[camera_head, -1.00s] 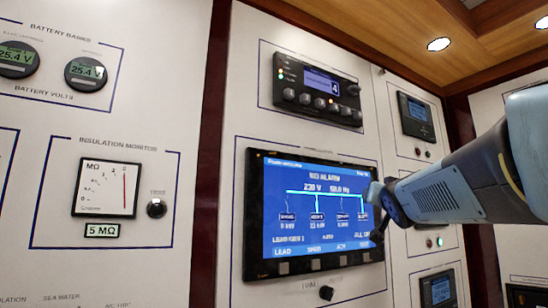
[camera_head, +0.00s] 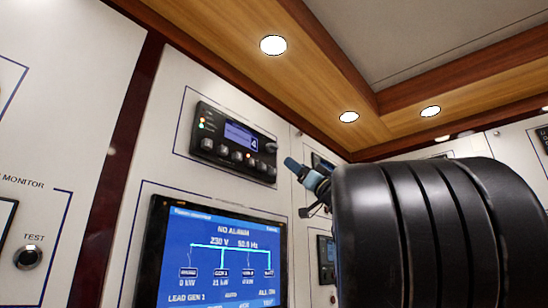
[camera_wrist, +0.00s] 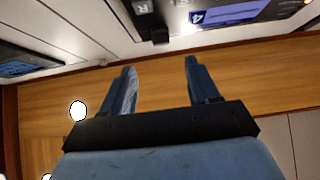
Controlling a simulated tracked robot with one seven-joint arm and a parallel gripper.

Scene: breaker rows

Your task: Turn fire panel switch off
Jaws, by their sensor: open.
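No label reading fire panel is legible, so I cannot tell which switch is the fire panel's. A dark control unit with a small blue screen (camera_head: 237,141) and a row of buttons is on the wall in the head view. Its screen (camera_wrist: 228,14) also shows at the top of the wrist view. My gripper (camera_head: 300,188) is right of this unit in the head view, partly hidden by my dark arm link. In the wrist view my gripper (camera_wrist: 160,76) is open, with nothing between its two blue fingers. A small dark part (camera_wrist: 160,36) lies just beyond the fingertips.
A large blue display (camera_head: 222,258) reading NO ALARM is below the control unit. A round TEST button (camera_head: 28,257) is at far left. A wooden ceiling border (camera_head: 300,80) with round lights is above. Small dark instruments (camera_head: 326,258) are partly behind my arm.

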